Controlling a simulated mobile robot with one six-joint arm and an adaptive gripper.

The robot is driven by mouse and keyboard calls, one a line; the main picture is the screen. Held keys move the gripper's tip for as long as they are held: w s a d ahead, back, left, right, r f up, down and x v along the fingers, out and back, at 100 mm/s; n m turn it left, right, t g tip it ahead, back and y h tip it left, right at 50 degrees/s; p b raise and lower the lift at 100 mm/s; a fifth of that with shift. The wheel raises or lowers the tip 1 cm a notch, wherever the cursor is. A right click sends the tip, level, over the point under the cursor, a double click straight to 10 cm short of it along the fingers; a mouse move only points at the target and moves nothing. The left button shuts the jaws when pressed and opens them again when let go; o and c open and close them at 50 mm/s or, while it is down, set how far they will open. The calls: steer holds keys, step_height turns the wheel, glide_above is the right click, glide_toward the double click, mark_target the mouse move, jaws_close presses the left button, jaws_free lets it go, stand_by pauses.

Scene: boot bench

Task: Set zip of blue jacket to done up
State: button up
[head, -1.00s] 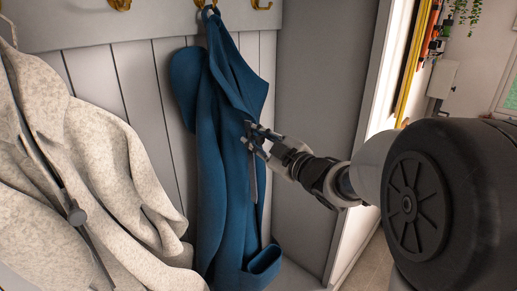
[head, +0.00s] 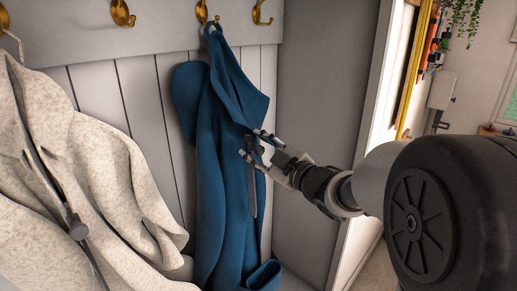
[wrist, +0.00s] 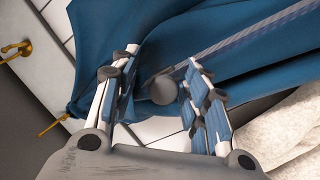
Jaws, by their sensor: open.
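The blue jacket (head: 218,185) hangs from a hook in the head view, and its cloth fills the upper part of the wrist view (wrist: 215,35). A grey zip line (wrist: 235,42) runs across the cloth to a round grey zip pull (wrist: 163,90). My gripper (head: 249,143) is open at the jacket's upper front. In the wrist view its two fingers (wrist: 162,72) stand on either side of the pull, with visible gaps. In the head view the fingers hide the pull, and a dark strip of the zip (head: 252,190) shows below them.
A cream fleece jacket (head: 105,175) hangs to the left. Brass hooks (head: 122,13) line the rail above. A grey side panel (head: 320,90) stands close on the right, behind my arm. White boards (head: 150,95) back the coats.

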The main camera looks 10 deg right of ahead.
steer(key=v, duration=1.2)
steer(key=shift+d, duration=0.1)
steer(key=s+d+f+m+g+h+b, duration=0.2)
steer(key=s+d+f+m+g+h, duration=0.25)
steer(key=s+m+h, duration=0.4)
steer(key=s+a+f+m+g, duration=0.2)
steer(key=s+a+f+g, duration=0.1)
steer(key=s, duration=0.6)
steer(key=s+a+f+m+g, duration=0.3)
steer(key=s+a+f+g, duration=0.1)
steer(key=s+f, duration=0.4)
steer(key=shift+s+a+y+b, duration=0.35)
steer(key=shift+s+a+y, duration=0.1)
steer(key=shift+s+a, duration=0.3)
steer(key=shift+f+m, duration=0.1)
steer(key=shift+m, duration=0.15)
stand_by(0.7)
